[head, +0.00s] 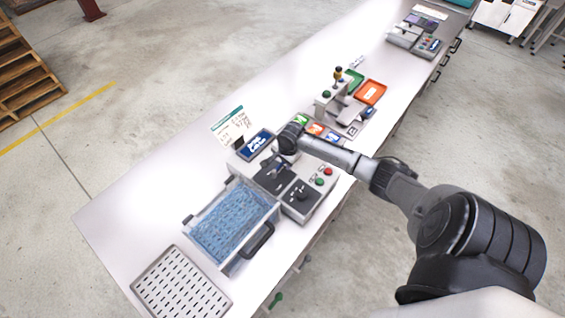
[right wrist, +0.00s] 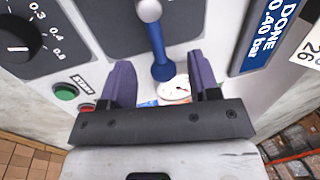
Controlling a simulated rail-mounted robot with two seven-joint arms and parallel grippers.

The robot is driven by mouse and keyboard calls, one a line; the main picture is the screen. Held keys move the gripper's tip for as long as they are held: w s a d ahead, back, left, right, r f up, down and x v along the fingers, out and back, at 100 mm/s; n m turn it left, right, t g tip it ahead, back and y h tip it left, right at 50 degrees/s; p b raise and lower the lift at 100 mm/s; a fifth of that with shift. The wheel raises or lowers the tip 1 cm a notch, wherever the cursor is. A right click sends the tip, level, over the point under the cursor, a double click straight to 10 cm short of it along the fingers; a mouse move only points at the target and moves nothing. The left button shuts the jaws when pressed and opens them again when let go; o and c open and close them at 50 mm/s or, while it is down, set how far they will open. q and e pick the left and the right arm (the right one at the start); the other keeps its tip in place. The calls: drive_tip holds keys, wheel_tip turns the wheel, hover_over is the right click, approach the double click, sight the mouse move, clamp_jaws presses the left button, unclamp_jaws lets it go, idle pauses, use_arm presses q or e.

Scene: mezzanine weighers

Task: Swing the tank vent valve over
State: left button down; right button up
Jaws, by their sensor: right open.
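The vent valve in the right wrist view has a pale round hub at the top and a blue lever (right wrist: 158,45) hanging from it, ending in a rounded blue knob. My right gripper (right wrist: 161,80) is open, with its two purple fingers on either side of the knob. A gap shows between the knob and each finger. In the head view my right gripper (head: 283,160) is over the dark panel of the tank machine, and it partly hides the valve. My left gripper is in neither view.
The machine has a dial (right wrist: 15,42), a green button (right wrist: 65,92), a gauge (right wrist: 175,90) and a blue display (head: 258,142). A blue-filled basin (head: 274,212) and a slotted tray (head: 150,272) stand at the near left. An orange tray (head: 370,92) lies farther back.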

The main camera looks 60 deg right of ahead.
drive_tip(key=shift+w+f, duration=0.25)
drive_tip(key=shift+f, duration=0.85)
drive_tip(key=shift+c, duration=0.4)
clamp_jaws()
